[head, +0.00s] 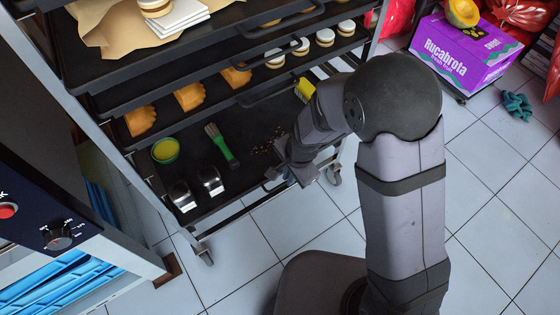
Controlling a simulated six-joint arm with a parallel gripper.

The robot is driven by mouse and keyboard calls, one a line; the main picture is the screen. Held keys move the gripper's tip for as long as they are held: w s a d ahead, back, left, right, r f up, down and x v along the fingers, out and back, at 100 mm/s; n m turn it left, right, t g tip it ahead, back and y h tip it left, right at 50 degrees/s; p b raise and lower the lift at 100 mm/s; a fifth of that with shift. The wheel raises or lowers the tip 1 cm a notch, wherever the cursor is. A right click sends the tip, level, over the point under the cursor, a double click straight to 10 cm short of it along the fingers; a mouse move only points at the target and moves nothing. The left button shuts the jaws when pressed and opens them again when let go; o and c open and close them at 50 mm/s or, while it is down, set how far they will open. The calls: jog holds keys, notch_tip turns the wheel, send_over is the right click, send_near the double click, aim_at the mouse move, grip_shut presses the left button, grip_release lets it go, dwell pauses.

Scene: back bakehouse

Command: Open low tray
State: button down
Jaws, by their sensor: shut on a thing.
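The low tray (213,160) is a dark tray at the bottom of a wheeled rack. On it are a green-rimmed tub with yellow contents (165,150), a green-handled brush (222,146), two shiny metal cups (182,196), a yellow item (305,90) and scattered crumbs. My gripper (276,178) is at the tray's front edge, right of its middle, shut on its handle; the fingers and wrist hide most of the handle. The tray's right end is partly behind my arm.
Higher trays overhang the low one. An oven front (58,235) stands at left. A purple box (462,52) and green gloves (516,106) are at right. Tiled floor in front is clear.

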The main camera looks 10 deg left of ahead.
jog(key=s+d+b, duration=0.1)
jog(key=s+d, duration=0.4)
jog(key=shift+d, duration=0.1)
jog(key=c, duration=1.9)
grip_release()
notch_tip(320, 180, up, 7)
jog(key=s+d+p, duration=0.1)
jog(key=p, duration=0.3)
jog(key=shift+r, duration=0.1)
